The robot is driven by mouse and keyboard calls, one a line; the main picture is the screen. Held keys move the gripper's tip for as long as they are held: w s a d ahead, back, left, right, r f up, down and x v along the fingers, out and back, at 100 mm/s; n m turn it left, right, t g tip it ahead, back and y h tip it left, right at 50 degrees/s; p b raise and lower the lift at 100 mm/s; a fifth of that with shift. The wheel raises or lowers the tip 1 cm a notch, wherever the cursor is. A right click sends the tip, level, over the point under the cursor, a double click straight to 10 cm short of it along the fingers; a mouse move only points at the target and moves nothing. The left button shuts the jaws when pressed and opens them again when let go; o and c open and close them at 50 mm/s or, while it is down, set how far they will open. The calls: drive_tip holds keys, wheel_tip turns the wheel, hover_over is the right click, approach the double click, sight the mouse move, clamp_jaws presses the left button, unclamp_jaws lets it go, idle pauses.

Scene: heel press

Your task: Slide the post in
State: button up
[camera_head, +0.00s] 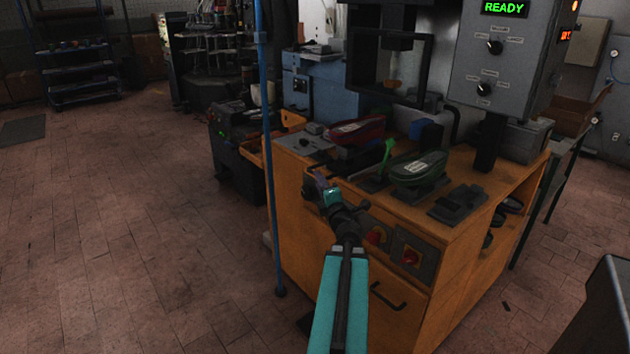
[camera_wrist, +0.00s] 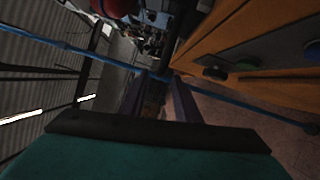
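My gripper (camera_head: 322,188) is at the front left of the orange bench, near its upper edge, pointing away from the head camera. In the wrist view its two dark fingers (camera_wrist: 160,95) stand apart with nothing clearly held between them. A green upright piece (camera_head: 385,157) stands on the bench beside a green shoe-shaped form (camera_head: 418,168). A dark red shoe-shaped form (camera_head: 356,130) lies further back. The black press frame (camera_head: 391,65) rises behind them.
A thin blue pole (camera_head: 268,150) stands at the bench's left corner and crosses the wrist view (camera_wrist: 75,48). The orange bench (camera_head: 455,235) has a red switch (camera_head: 411,257) on its front. A grey control box (camera_head: 503,55) reads READY. The floor at left is open.

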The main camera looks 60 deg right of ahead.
drive_tip(key=shift+x, duration=2.75)
clamp_jaws()
